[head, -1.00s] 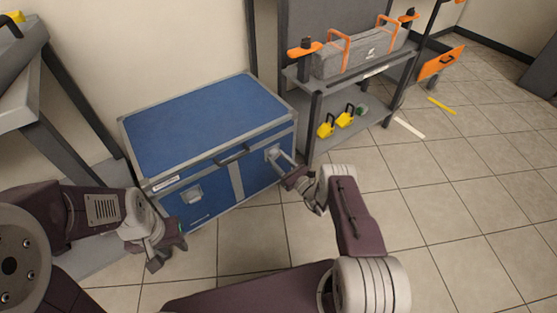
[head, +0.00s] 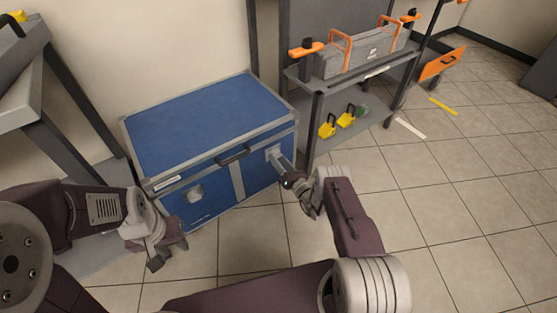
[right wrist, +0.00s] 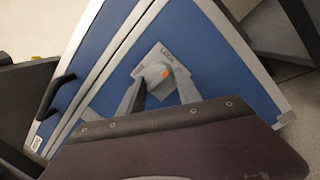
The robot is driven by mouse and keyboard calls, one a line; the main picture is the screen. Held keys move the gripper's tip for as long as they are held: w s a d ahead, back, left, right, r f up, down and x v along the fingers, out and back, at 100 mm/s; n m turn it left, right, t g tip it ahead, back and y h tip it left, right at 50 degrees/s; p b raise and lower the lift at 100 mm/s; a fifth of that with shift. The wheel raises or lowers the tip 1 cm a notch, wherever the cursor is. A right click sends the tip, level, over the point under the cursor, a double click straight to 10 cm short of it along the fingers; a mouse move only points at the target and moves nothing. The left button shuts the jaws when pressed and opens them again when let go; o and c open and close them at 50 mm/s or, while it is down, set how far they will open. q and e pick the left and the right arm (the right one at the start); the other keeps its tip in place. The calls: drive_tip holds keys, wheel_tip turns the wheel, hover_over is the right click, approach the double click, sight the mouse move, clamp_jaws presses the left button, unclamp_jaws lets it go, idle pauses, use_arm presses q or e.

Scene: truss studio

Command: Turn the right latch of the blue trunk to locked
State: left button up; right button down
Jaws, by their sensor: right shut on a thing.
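The blue trunk (head: 205,125) stands shut against the wall in the head view, with grey metal edges. Its right latch (right wrist: 156,72) is a grey knob with an orange mark, on a pale plate with a "LOCK" label and a second, blurred label. My right gripper (right wrist: 160,84) is shut on the right latch, one finger on each side; it also shows in the head view (head: 275,158). The latch's exact angle is hard to tell. My left gripper (head: 168,256) is open and empty before the trunk's left end.
A grey shelf cart (head: 340,80) with a grey toolbox (head: 355,60) and yellow padlocks (head: 328,127) stands close to the trunk's right. A grey bench (head: 20,90) is at the left.

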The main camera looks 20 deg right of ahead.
idle(0.4)
drive_tip(key=c, duration=0.8)
unclamp_jaws()
drive_tip(key=shift+c, duration=0.2)
drive_tip(key=p+v, duration=0.4)
drive_tip(key=v, duration=0.5)
drive_tip(key=shift+p, duration=0.3)
